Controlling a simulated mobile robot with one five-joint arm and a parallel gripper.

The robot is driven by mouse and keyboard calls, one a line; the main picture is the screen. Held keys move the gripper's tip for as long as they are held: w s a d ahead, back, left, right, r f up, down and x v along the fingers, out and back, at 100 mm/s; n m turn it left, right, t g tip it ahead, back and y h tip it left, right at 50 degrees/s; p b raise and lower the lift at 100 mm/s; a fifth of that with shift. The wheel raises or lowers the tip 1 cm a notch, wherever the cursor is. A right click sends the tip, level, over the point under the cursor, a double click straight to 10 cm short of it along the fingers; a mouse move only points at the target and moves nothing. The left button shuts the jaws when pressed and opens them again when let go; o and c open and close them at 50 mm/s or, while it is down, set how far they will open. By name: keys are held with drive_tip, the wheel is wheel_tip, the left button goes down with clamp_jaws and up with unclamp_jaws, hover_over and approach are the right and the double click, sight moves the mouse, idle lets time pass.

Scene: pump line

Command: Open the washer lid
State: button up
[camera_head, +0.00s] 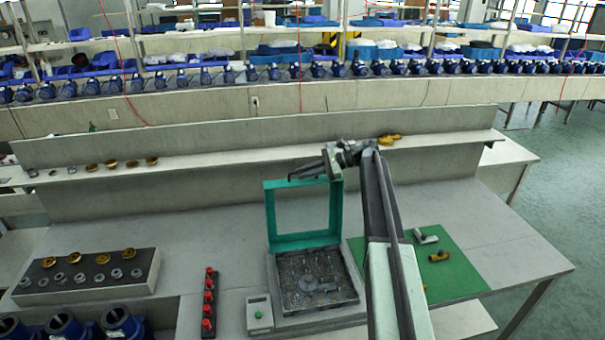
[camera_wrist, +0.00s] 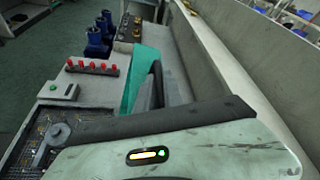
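The washer (camera_head: 352,312) is a grey box on the bench with a dark, gridded basin holding a grey metal part (camera_head: 318,284). Its green-framed lid (camera_head: 306,242) stands up at the back edge, raised well off the basin. In the wrist view the lid (camera_wrist: 138,72) shows edge-on, and the basin (camera_wrist: 28,128) lies at lower left. My gripper (camera_head: 305,172) is at the lid's upper right, its dark fingers pointing left near the top bar. I cannot tell whether it touches the lid. No object shows in it, and its finger gap is unclear.
A control box with a green button (camera_head: 259,314) and a rack of red-topped pieces (camera_head: 208,302) stand left of the washer. A green mat (camera_head: 455,272) with small parts lies right. A parts block (camera_head: 88,278) is far left. A ledge (camera_head: 230,165) runs behind.

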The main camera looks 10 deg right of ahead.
drive_tip(key=o, duration=0.3)
drive_tip(key=shift+o, duration=0.2)
drive_tip(key=p+v, duration=0.2)
drive_tip(key=v, duration=0.6)
drive_tip(key=shift+r+p, duration=0.1)
drive_tip(key=shift+p, duration=0.3)
drive_tip(key=shift+a, duration=0.1)
